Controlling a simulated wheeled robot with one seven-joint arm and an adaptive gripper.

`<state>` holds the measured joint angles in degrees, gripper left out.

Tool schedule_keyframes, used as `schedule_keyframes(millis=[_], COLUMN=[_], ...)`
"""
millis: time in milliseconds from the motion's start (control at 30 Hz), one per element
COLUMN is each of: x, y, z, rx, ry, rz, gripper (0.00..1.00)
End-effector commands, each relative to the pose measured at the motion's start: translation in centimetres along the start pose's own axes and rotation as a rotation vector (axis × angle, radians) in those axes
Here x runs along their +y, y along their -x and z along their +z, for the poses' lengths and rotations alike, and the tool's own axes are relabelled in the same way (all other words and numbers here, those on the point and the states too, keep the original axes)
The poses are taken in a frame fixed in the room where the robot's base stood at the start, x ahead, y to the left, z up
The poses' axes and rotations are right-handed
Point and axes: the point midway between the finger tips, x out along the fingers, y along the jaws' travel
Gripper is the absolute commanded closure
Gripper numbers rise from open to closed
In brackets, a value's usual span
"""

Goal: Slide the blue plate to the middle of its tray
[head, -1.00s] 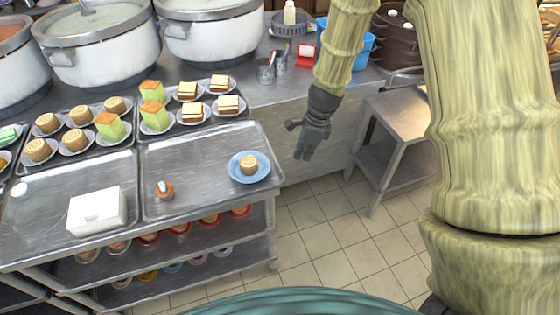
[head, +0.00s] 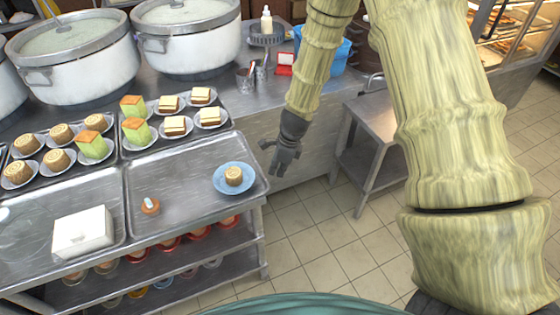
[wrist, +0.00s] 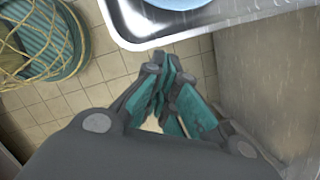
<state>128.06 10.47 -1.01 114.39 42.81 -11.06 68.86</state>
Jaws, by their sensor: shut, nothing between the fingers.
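The blue plate (head: 222,188) carries a small round rolled cake (head: 233,175). It sits on the right part of its metal tray (head: 175,190), near the tray's right rim. Part of the plate also shows at the top of the wrist view (wrist: 180,3), inside the tray's corner (wrist: 135,38). My gripper (head: 277,170) is shut and empty. It is just right of the tray, apart from the plate. In the wrist view my gripper (wrist: 168,75) points toward the tray edge, with floor tiles showing behind it.
A brown round item with a pale top (head: 150,206) stands on the same tray, left of the plate. A white box (head: 83,231) is on the left tray. Trays of cakes and large pots (head: 185,40) stand behind. A low metal table (head: 370,115) is at the right.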

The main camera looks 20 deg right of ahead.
Motion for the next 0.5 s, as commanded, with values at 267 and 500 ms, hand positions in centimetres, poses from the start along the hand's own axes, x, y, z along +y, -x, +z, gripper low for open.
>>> schedule_keyframes(millis=[267,500], x=[0.0,0.0], y=[-1.8,-2.5], z=[1.8,3.6], rx=[0.0,0.001], ry=[0.004,0.001], rz=[-0.001,-0.001], gripper=[1.0,1.0])
